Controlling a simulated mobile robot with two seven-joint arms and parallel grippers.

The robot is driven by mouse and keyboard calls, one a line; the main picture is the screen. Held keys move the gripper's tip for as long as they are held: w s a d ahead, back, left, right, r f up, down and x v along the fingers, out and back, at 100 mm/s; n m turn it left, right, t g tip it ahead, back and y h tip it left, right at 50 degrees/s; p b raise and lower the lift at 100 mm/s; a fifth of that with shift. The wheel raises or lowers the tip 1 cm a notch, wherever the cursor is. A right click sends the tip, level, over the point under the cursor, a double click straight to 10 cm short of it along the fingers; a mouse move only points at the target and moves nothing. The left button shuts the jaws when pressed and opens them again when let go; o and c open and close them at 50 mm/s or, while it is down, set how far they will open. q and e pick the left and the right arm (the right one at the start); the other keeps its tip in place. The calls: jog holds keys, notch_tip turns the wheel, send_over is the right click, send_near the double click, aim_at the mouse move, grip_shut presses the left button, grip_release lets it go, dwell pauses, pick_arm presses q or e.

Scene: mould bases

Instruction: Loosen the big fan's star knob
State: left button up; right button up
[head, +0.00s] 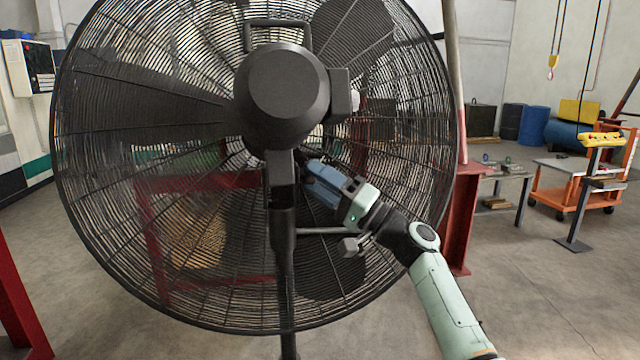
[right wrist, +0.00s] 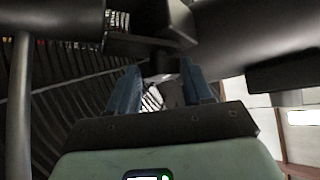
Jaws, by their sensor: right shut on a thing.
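The big fan (head: 283,95) stands close in front of me in the head view, its dark motor housing at the centre of a round wire cage. A black post (head: 283,240) holds it up from below. My right gripper (head: 308,166) reaches in from the lower right to the joint just under the motor housing. Its blue fingers are shut on the star knob, which is mostly hidden by them. In the right wrist view the two fingers (right wrist: 160,85) close in beneath the dark housing, with a small greyish part between their tips. My left gripper is not in view.
The fan's wire cage (head: 130,250) spreads wide behind the post. A red steel post (head: 466,220) stands to its right. An orange cart (head: 560,190), a grey table (head: 505,178) and blue barrels (head: 533,125) are farther back. The floor at the right front is clear.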

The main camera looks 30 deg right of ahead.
jog(key=o, duration=1)
jog(key=shift+o, duration=0.2)
